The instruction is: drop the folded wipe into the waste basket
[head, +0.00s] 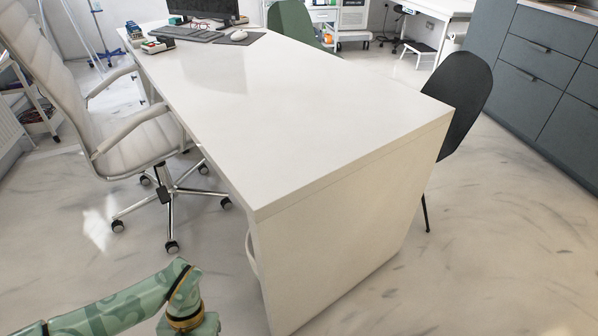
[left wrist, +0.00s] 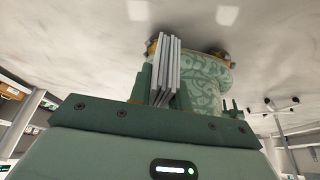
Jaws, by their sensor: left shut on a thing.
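The folded wipe (left wrist: 166,68) shows in the left wrist view as a stack of thin white-grey layers standing on edge. My left gripper (left wrist: 163,92) is shut on it, with dark green fingers at either side of its lower part. In the head view only a green link of my left arm shows at the bottom left; its gripper and the wipe are out of that frame. A pale curved rim (head: 251,256) peeks out beside the near end of the desk, low down; it may be the waste basket, but most of it is hidden. My right gripper is in neither view.
A long white desk (head: 290,130) fills the middle, with a keyboard (head: 186,34) at its far end. A white office chair (head: 130,140) stands left of it, a black chair (head: 462,95) right. Grey drawers (head: 550,70) line the right. The marbled floor in front is clear.

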